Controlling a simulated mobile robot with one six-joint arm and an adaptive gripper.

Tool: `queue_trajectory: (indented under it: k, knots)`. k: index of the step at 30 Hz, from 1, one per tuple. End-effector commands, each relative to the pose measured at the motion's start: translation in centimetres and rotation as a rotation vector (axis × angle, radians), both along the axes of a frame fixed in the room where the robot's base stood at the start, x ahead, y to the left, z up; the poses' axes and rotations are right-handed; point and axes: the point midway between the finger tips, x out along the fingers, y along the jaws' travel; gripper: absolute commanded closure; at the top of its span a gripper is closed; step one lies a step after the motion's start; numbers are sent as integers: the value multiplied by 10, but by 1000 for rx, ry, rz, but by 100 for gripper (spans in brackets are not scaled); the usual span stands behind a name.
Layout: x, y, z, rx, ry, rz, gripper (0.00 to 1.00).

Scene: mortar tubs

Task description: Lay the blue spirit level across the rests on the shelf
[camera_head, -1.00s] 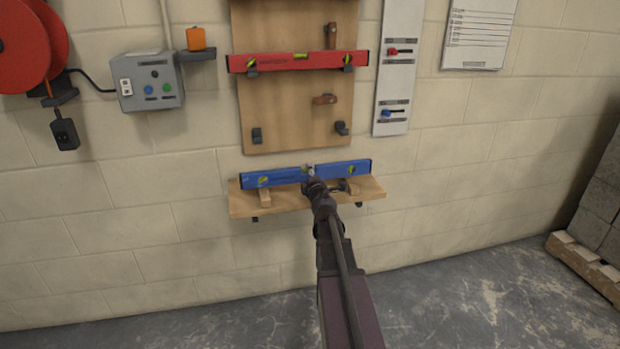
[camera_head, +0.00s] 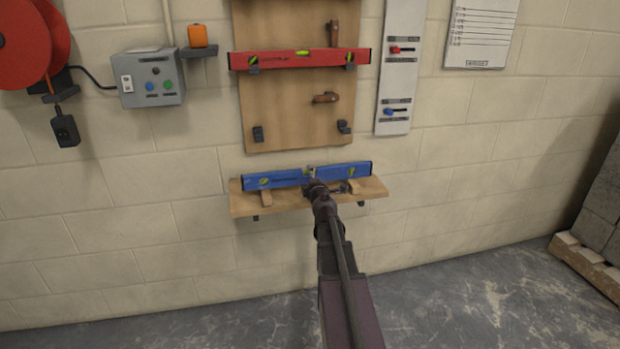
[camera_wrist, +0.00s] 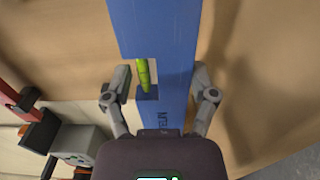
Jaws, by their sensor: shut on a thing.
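The blue spirit level (camera_head: 275,179) lies lengthwise over the wooden shelf (camera_head: 243,205), at the height of the rests. The left wooden rest (camera_head: 266,198) shows under its left part; the right rest (camera_head: 354,186) is partly hidden by my arm. My gripper (camera_head: 313,184) is at the level's middle. In the wrist view the blue level (camera_wrist: 153,30) runs between the two fingers of my gripper (camera_wrist: 160,95), with its green vial (camera_wrist: 143,74) beside the left finger. Whether the level touches both rests I cannot tell.
A red spirit level (camera_head: 298,60) sits on brackets on the wooden board (camera_head: 290,110) above the shelf. Two empty dark brackets (camera_head: 258,134) are lower on that board. A grey control box (camera_head: 151,87) is at left, a white switch panel (camera_head: 395,75) at right.

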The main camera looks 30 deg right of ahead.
Motion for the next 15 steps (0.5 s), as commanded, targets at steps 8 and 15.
queue_trajectory:
  k: [8, 15]
  knots:
    - [0, 0, 0, 0, 0, 0, 80]
    - [0, 0, 0, 0, 0, 0, 0]
